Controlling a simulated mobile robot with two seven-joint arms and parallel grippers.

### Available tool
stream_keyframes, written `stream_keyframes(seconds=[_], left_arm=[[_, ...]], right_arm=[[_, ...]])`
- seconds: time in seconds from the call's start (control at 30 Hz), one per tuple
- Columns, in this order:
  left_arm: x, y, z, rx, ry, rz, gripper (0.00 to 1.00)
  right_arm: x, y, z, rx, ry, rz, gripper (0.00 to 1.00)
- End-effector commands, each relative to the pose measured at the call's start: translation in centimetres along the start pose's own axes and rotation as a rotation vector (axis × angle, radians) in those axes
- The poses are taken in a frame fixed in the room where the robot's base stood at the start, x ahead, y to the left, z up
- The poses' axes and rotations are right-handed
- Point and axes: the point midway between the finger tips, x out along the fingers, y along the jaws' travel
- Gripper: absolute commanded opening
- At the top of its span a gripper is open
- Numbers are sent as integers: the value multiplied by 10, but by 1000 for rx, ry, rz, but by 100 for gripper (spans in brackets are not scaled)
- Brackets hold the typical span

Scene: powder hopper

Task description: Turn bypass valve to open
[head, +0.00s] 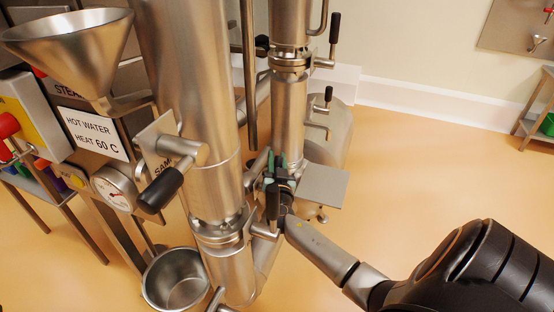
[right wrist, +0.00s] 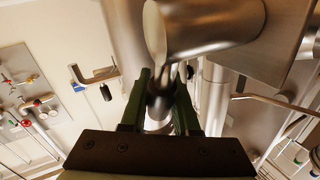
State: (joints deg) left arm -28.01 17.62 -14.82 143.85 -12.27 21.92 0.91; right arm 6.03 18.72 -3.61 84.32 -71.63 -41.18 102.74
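My right gripper (head: 277,161) reaches in from the lower right to the pipework between the two steel columns. Its two green fingers point away from me, with a narrow gap between them. In the right wrist view, the fingers (right wrist: 162,82) stand on either side of a dark rounded piece, with bare metal near it. I cannot tell whether they press on it. No legible bypass label shows, so I cannot tell which lever is the bypass valve. My left gripper is out of view.
A large steel column (head: 195,90) stands left of the gripper, and a thinner column (head: 289,110) behind it. A sampling valve handle (head: 160,190), a funnel (head: 75,45) and a steel pot (head: 176,280) are at the left. Open floor (head: 440,150) lies at the right.

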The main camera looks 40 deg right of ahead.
Motion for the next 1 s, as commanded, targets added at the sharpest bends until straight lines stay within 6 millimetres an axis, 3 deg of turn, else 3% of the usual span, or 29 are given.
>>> stream_keyframes(seconds=[0.23,1.0], left_arm=[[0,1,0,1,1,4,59],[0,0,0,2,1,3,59]], right_arm=[[0,0,0,0,0,2,0],[0,1,1,-1,-1,3,0]])
